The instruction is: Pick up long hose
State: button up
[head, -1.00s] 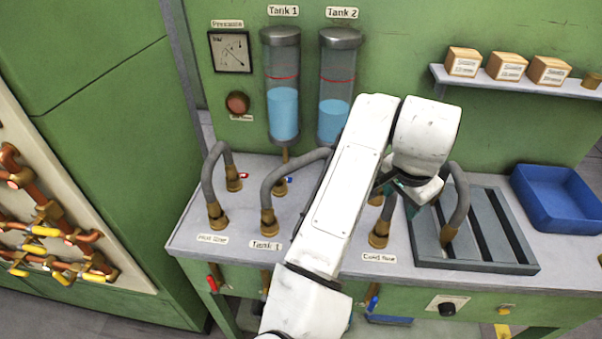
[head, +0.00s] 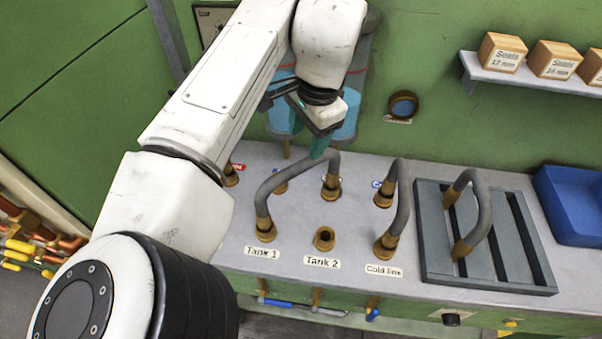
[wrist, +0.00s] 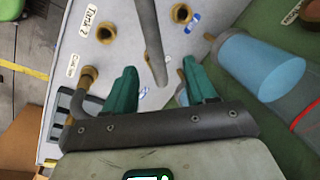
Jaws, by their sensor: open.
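The long grey hose (head: 290,174) arches from the brown fitting at the Tank 1 label to a rear fitting behind Tank 2. My gripper (head: 317,144) is just above the hose's right part, teal fingers pointing down. In the wrist view the hose (wrist: 148,35) runs into the gap between the two spread fingers of my gripper (wrist: 162,88). The gripper is open, and I cannot tell whether a finger touches the hose. In the head view my wrist hides part of the fingers.
A shorter grey hose (head: 403,200) stands at the cold line. Another hose (head: 485,212) stands on a dark slatted tray (head: 432,262), beside a blue bin (head: 575,215). An empty brown fitting (head: 323,238) is at Tank 2. Glass tanks (head: 345,124) stand close behind my gripper.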

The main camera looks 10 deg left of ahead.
aim_at(303, 163)
jog(key=f+b, duration=0.1)
jog(key=f, duration=0.2)
jog(key=f+b, duration=0.1)
jog(key=shift+w+a+f+b, duration=0.25)
jog(key=shift+w+f+b, duration=0.1)
jog(key=f+b, duration=0.4)
jog(key=shift+s+a+f+b, duration=0.2)
jog(key=shift+f+b, duration=0.1)
jog(key=shift+b, duration=0.1)
jog(key=shift+w+f, duration=0.15)
jog(key=shift+f, duration=0.1)
jog(key=shift+c, duration=0.5)
jog(key=shift+r, duration=0.1)
grip_shut()
